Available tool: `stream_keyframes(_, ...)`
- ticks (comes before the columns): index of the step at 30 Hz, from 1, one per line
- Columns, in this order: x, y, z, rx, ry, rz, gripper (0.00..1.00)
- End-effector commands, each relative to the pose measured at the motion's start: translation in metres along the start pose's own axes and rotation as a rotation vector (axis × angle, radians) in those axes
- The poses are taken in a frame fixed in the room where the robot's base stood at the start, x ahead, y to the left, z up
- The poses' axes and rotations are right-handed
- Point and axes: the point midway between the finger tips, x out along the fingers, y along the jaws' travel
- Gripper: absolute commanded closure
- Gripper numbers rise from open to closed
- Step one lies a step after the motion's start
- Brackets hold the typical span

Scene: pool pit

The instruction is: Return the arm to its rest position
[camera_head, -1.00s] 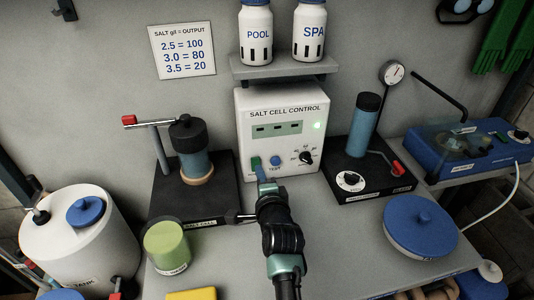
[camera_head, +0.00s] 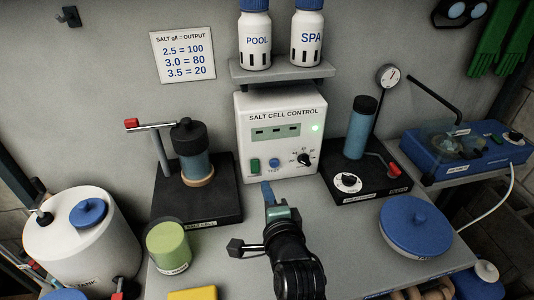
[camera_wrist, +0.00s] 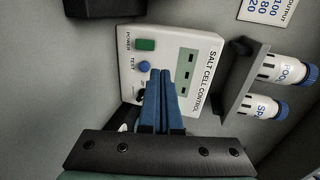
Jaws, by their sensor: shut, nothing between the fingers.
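My gripper (camera_head: 267,193) is in front of the salt cell control box (camera_head: 280,150), low and over the table, with its blue fingers together and nothing between them. The fingers are apart from the box front in the head view. In the wrist view my gripper (camera_wrist: 163,92) points at the box (camera_wrist: 197,65), which appears turned on its side. The box shows a green power switch (camera_head: 255,166), a blue test button (camera_head: 274,163), a black dial (camera_head: 304,159) and a lit green light (camera_head: 316,127).
A salt cell stand (camera_head: 197,200) is to the left and a black stand with a blue cylinder (camera_head: 372,188) to the right. A green-lidded jar (camera_head: 168,246), a white tank (camera_head: 78,250) and a blue-lidded tub (camera_head: 417,225) stand nearer. A shelf (camera_head: 283,69) with two bottles is above.

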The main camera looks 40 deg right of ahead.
Motion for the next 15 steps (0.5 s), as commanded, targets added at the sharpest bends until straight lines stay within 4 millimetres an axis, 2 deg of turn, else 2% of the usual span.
stream_keyframes(12,0.0,-0.001,0.001,-0.002,-0.001,-0.002,1.0)
stream_keyframes(15,0.0,-0.017,0.01,-0.039,-0.015,-0.03,1.0)
